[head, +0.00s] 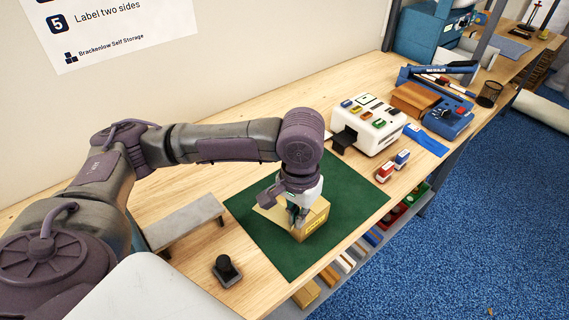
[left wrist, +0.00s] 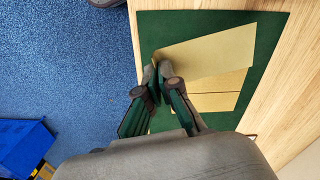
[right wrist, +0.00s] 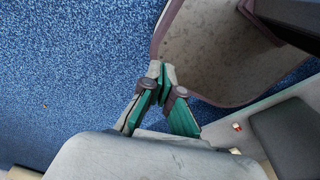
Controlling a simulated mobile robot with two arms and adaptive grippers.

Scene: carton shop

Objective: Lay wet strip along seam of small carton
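The small tan carton (head: 316,220) sits on the green mat (head: 355,195). In the left wrist view the carton (left wrist: 215,102) lies partly under a flat tan strip (left wrist: 210,52). My left gripper (head: 296,214) is right over the carton, pointing down, and hides part of its top. In the left wrist view my left gripper's fingertips (left wrist: 157,70) are closed together at the strip's left end. Whether the strip touches the carton's top is hard to tell. My right gripper (right wrist: 161,70) is shut and empty, away from the bench, over the blue floor.
A white dispenser machine (head: 368,124) with coloured buttons stands behind the mat. A grey raised stand (head: 185,220) and a black-handled tool (head: 227,268) are left of the mat. Shelves hang below the bench's front edge.

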